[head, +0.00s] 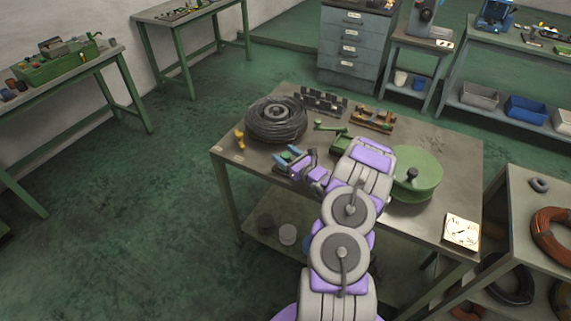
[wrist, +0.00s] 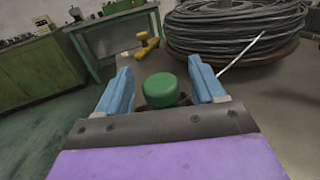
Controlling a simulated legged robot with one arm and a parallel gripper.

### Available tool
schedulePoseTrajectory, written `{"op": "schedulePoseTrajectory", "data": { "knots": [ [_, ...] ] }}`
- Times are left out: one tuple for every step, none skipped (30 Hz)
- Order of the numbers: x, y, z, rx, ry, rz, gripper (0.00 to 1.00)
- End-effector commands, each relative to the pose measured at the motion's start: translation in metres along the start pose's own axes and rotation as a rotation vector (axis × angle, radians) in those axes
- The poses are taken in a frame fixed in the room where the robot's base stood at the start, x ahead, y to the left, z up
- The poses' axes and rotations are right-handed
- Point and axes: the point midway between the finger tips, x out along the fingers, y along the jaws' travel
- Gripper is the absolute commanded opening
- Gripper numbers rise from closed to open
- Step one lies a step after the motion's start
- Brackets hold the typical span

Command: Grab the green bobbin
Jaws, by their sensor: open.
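A small green bobbin (wrist: 160,90) with a rounded top stands on the table, between the two blue fingers of my gripper (wrist: 160,70) in the wrist view. The fingers are spread, with a visible gap on each side of it. Its lower part is hidden behind the gripper's dark front edge. In the head view my gripper (head: 287,154) is low over the near left part of the table (head: 246,162). A bit of green (head: 281,163) shows beside the fingers there, mostly covered by them.
A coil of dark cable (head: 276,120) lies beyond the gripper, with a yellow piece (head: 239,140) to its left. A large green spool (head: 416,172) and a clock-like dial (head: 462,232) are on the right. Racks of small parts (head: 372,118) line the far edge.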

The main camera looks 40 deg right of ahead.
Motion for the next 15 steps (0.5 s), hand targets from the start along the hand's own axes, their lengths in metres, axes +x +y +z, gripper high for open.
{"op": "schedulePoseTrajectory", "data": {
  "knots": [
    [0.0008,-0.0001,0.0001,0.0,0.0,0.0,0.68],
    [0.0008,-0.0003,0.0002,0.0,0.0,-0.001,0.68],
    [0.0007,-0.0004,0.0003,0.001,0.0,-0.001,0.68],
    [0.0005,-0.0005,0.0004,0.001,0.0,-0.001,0.68],
    [0.0005,-0.0006,0.0004,0.001,0.0,-0.001,0.68],
    [0.0004,-0.0006,0.0004,0.001,0.0,-0.001,0.68],
    [0.0004,-0.0006,0.0004,0.001,0.0,-0.001,0.66],
    [0.0004,-0.0006,0.0003,0.001,0.0,-0.001,0.64],
    [0.0004,-0.0006,0.0003,0.001,0.0,-0.001,0.6],
    [0.0003,-0.0006,0.0003,0.001,0.0,-0.001,0.57],
    [0.0003,-0.0006,0.0003,0.001,0.0,-0.001,0.54],
    [0.0003,-0.0007,0.0003,0.0,0.0,-0.001,0.5],
    [0.0003,-0.0007,0.0003,0.0,0.0,-0.001,0.47],
    [0.0003,-0.0006,0.0003,0.001,0.0,-0.001,0.44],
    [0.0002,-0.0007,0.0003,0.001,0.0,-0.001,0.41]
  ]
}}
